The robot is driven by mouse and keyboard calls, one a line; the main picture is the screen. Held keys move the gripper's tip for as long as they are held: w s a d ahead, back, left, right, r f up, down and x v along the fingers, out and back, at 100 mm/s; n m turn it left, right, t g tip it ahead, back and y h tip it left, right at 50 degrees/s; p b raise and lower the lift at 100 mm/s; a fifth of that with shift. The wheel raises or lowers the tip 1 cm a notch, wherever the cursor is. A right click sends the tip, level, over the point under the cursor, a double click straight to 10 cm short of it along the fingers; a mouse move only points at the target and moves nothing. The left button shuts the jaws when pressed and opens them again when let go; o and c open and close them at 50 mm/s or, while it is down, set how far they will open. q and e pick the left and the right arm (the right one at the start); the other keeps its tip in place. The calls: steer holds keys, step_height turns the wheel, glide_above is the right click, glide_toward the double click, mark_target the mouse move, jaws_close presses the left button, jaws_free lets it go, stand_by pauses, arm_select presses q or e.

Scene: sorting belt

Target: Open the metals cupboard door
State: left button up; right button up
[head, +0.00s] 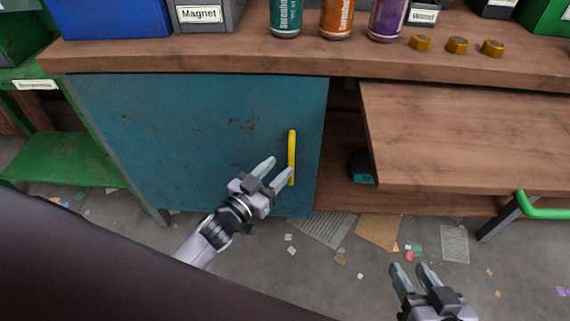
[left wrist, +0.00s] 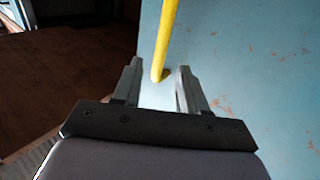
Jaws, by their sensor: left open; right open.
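The cupboard door (head: 200,135) is a worn blue panel under the wooden workbench, and it looks shut. Its yellow vertical bar handle (head: 292,150) is near the door's right edge. My left gripper (head: 275,170) is open at the handle's lower end. In the left wrist view the handle (left wrist: 166,40) comes down between the two open fingers (left wrist: 157,85), with a gap to each finger. The blue door (left wrist: 250,60) fills the right of that view. My right gripper (head: 413,277) is open and empty above the floor at the lower right.
The workbench top (head: 300,55) holds bins, spray cans and brass nuts. Right of the door is an open shelf space with a dark object (head: 361,166) and a wooden panel (head: 470,135). A green bar (head: 545,212) is far right. Paper scraps litter the floor before the door.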

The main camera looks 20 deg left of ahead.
mark_target(289, 157)
arm_select(q)
steer(key=shift+b+x, duration=0.45)
steer(key=shift+x, duration=1.5)
jaws_close()
